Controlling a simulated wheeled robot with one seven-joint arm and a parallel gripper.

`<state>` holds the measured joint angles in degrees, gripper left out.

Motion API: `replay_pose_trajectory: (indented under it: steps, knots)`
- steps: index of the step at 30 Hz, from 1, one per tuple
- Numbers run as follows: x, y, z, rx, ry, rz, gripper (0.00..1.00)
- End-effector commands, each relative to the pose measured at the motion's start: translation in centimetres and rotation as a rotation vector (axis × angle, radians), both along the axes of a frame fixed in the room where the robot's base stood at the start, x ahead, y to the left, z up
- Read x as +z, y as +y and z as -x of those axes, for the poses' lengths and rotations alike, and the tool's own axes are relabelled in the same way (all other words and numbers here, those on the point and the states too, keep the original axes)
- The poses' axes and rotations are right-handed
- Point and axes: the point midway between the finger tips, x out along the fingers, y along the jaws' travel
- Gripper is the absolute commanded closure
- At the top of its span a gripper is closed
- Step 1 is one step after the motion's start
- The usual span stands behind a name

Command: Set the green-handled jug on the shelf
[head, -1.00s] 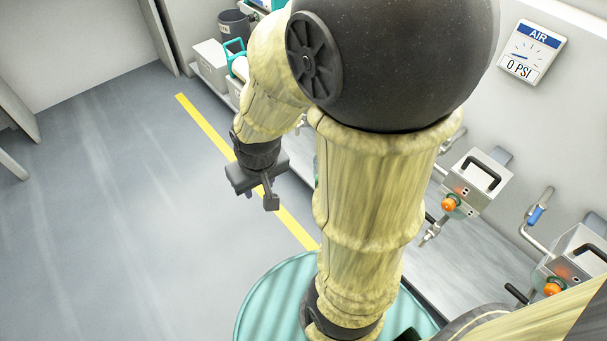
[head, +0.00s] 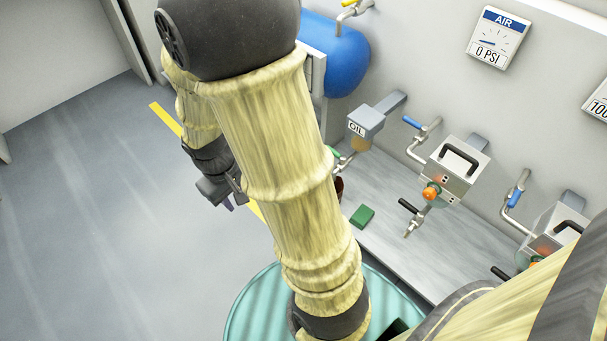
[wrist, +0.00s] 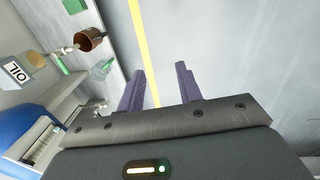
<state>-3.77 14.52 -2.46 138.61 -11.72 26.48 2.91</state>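My gripper (head: 226,198) is out over the floor on the far side of my arm in the head view. In the wrist view its two purple fingers (wrist: 161,75) are spread apart with nothing between them. A clear vessel with a green part (wrist: 103,68) stands left of the fingers, apart from them. It may be the green-handled jug, but I cannot tell for sure. In the head view a bit of green (head: 334,151) shows at my arm's edge, the rest hidden. I cannot make out which surface is the shelf.
A grey ledge (head: 395,250) runs along the wall, with a green block (head: 362,215) and a brown cup (head: 339,188). Above it are an OIL dispenser (head: 366,121), valve boxes (head: 455,170) and a blue tank (head: 335,58). The floor (head: 90,210) at left is clear.

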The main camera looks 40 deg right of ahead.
Motion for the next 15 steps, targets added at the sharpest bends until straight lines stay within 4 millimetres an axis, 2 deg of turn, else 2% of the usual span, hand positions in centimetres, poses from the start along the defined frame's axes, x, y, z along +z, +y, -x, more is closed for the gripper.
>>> replay_pose_trajectory:
  steps: [1,15]
  knots:
    - [-2.1,-0.4,-0.5,0.03,0.051,0.029,0.65]
    - [-15.5,-6.6,-3.7,0.32,0.446,0.365,0.65]
